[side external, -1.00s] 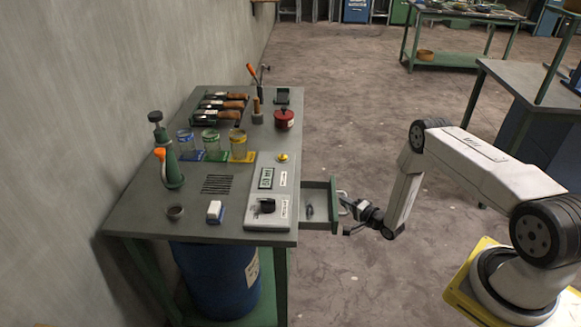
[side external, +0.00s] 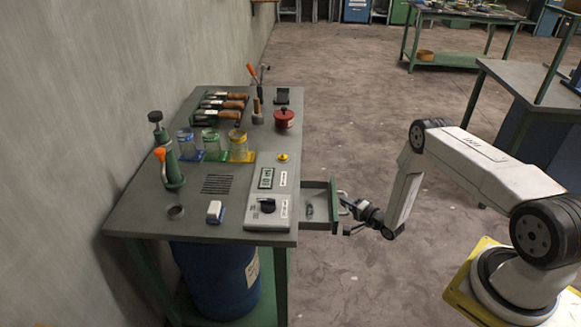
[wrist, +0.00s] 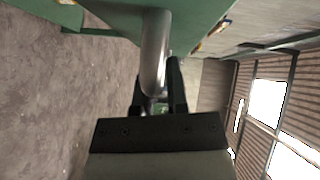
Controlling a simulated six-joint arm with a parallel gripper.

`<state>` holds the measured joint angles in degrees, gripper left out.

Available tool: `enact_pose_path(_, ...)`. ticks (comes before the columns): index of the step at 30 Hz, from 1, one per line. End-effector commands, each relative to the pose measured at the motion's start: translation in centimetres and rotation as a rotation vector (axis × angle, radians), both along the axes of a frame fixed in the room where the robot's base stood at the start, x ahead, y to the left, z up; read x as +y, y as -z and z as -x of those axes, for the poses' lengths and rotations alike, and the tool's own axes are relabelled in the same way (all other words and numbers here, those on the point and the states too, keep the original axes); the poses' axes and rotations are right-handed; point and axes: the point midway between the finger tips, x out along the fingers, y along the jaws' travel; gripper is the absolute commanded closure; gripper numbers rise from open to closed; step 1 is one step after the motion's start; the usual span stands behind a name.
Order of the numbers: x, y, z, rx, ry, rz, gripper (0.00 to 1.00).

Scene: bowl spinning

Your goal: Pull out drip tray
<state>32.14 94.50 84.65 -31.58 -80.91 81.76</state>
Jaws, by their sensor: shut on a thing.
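The drip tray (side external: 318,207) is a green drawer-like tray at the right side of the workbench. It is pulled part of the way out, and a small dark item lies inside it. Its metal handle (side external: 343,203) is on the front face and also shows in the wrist view (wrist: 156,50) as a silver bar. My gripper (side external: 350,212) is at the tray front, shut on the handle. In the wrist view my gripper's dark fingers (wrist: 160,95) stand on both sides of the bar.
The workbench (side external: 135,205) carries a grey control box (side external: 268,205), several jars (side external: 211,140), a red pot (side external: 284,118) and a green bottle-like tool (side external: 170,165). A blue barrel (side external: 215,280) stands under the bench.

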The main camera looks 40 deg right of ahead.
Motion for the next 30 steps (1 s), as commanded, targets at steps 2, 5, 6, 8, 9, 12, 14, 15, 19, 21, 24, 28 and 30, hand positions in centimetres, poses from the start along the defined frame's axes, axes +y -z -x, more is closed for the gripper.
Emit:
enact_pose_path(2,0.0,0.0,0.0,0.0,0.0,0.0,1.0)
enact_pose_path(5,0.0,0.0,0.0,0.0,0.0,0.0,1.0)
enact_pose_path(6,0.0,0.0,0.1,0.0,0.0,0.0,1.0)
enact_pose_path(8,-0.2,0.0,0.2,0.0,0.001,-0.001,1.0)
enact_pose_path(9,-0.4,0.0,0.4,0.0,0.001,-0.001,1.0)
enact_pose_path(12,-1.1,0.0,1.0,0.0,0.003,-0.001,1.0)
enact_pose_path(14,-1.7,0.0,1.6,0.001,0.003,-0.001,1.0)
enact_pose_path(15,-2.1,0.0,2.0,0.0,0.004,0.0,1.0)
enact_pose_path(19,-3.5,0.0,3.4,0.001,0.004,0.0,1.0)
enact_pose_path(21,-4.1,0.0,4.0,0.001,0.004,0.0,1.0)
enact_pose_path(24,-4.7,0.0,4.6,0.001,0.002,0.0,1.0)
enact_pose_path(28,-4.9,0.0,5.0,0.0,0.001,0.0,1.0)
enact_pose_path(30,-4.9,0.0,5.0,0.0,0.0,0.0,1.0)
